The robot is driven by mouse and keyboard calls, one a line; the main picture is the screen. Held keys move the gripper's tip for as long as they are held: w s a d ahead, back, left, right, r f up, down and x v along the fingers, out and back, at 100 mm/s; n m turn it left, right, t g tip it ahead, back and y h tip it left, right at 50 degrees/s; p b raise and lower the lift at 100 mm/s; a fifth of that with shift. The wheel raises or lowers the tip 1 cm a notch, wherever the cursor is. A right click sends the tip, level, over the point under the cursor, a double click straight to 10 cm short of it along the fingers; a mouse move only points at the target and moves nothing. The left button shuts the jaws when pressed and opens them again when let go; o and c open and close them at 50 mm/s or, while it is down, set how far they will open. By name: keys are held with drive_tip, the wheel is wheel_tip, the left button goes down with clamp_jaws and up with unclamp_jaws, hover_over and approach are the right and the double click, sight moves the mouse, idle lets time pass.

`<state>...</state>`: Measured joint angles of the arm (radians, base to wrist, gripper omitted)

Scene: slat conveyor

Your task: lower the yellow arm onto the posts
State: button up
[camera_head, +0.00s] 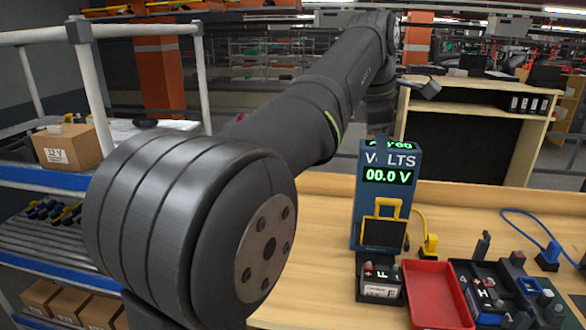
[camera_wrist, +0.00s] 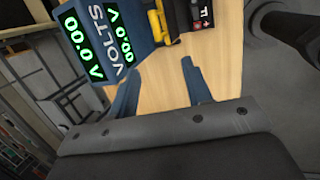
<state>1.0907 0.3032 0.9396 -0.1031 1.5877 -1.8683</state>
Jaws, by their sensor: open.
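A blue meter box (camera_head: 403,165) stands on the bench, its green display reading 00.0 V. The yellow arm (camera_head: 390,205) is raised upright against the box's front, above a dark panel. In front of it a battery (camera_head: 380,290) sits in a dark holder, with posts (camera_head: 368,265) on its top. In the wrist view my gripper (camera_wrist: 160,68) is open and empty, with two blue fingers apart over bare bench. The meter box (camera_wrist: 120,45), yellow arm (camera_wrist: 157,24) and battery (camera_wrist: 205,12) show beyond the fingertips, not touching them. The fingers are not clear in the head view.
A red tray (camera_head: 436,292) lies right of the battery. A dark tray (camera_head: 490,290) with another battery is further right. A yellow plug (camera_head: 429,246) and a blue plug (camera_head: 549,256) with cables lie behind. A shelf rack (camera_head: 50,180) stands left; bare bench (camera_head: 320,240) lies left of the meter.

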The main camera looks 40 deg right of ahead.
drive_tip(key=shift+d+f, duration=0.1)
drive_tip(key=c, duration=0.7)
drive_tip(key=shift+d+f+m, duration=0.1)
drive_tip(key=shift+f+m, duration=0.1)
drive_tip(key=shift+m, duration=0.5)
clamp_jaws()
drive_tip(key=d+f+m+t, duration=0.1)
drive_tip(key=m, duration=0.4)
drive_tip(key=d+f+m+t, duration=0.1)
drive_tip(key=f+m, duration=0.1)
drive_tip(key=m, duration=0.3)
drive_tip(key=d+f+m+t, duration=0.1)
drive_tip(key=m, duration=0.5)
drive_tip(key=shift+f, duration=0.35)
